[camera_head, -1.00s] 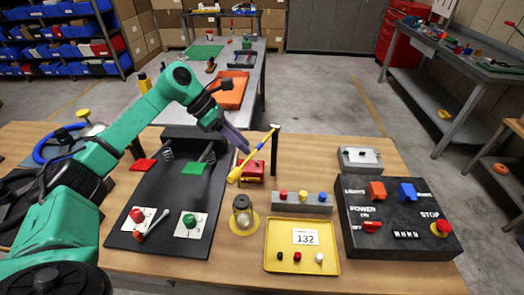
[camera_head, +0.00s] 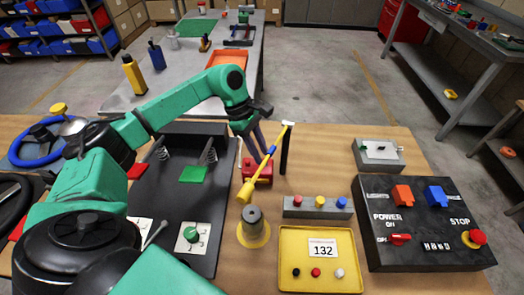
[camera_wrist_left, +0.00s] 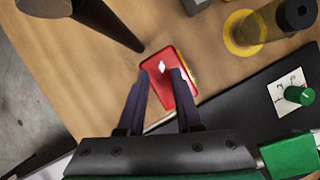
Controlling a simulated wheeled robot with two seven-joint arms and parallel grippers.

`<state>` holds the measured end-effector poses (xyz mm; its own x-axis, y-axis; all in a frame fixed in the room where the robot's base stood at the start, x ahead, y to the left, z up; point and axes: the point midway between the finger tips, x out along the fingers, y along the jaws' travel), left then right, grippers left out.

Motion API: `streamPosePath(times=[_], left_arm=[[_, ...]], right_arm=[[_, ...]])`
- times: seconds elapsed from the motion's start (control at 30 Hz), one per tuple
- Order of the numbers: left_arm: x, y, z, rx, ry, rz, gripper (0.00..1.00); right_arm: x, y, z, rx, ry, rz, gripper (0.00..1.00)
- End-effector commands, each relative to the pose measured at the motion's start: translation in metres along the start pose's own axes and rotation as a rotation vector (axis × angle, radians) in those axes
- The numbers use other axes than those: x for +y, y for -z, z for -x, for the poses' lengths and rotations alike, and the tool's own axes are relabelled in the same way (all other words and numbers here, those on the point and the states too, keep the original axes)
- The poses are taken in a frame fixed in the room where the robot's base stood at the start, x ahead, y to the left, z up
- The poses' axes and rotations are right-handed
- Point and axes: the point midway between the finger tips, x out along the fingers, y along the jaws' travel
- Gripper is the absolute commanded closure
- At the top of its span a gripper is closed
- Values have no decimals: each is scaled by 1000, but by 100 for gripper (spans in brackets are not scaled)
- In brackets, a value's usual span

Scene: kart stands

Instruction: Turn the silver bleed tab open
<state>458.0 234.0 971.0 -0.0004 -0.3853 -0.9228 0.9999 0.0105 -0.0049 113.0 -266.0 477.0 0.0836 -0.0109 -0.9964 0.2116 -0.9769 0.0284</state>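The silver bleed tab (camera_wrist_left: 161,67) is a small pale piece on top of a red block (camera_wrist_left: 172,60) in the left wrist view. In the head view my left gripper (camera_head: 257,150) points down at the block. Contact with the tab cannot be told. My right gripper is not in view.
A dark post (camera_head: 285,150) stands just right of the block. In front are a grey bar with coloured buttons (camera_head: 300,213), a yellow tray (camera_head: 288,243) and a grey cylinder on a yellow base (camera_head: 253,222). A black control box (camera_head: 385,235) is at right.

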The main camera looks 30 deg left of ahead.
Motion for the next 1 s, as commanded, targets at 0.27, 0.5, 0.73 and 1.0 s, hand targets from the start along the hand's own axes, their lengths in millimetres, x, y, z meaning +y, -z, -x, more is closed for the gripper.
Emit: streamPosePath(times=[0.27, 0.5, 0.73, 1.0], left_arm=[[0, 0, -18, -1, -1, 0, 66], [0, 0, -18, -1, -1, 0, 100], [0, 0, -17, -1, -2, 0, 100], [0, 0, -17, -1, -3, 0, 100]], right_arm=[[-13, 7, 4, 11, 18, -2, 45], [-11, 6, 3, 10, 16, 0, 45], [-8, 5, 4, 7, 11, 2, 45], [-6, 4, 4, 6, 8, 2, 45]])
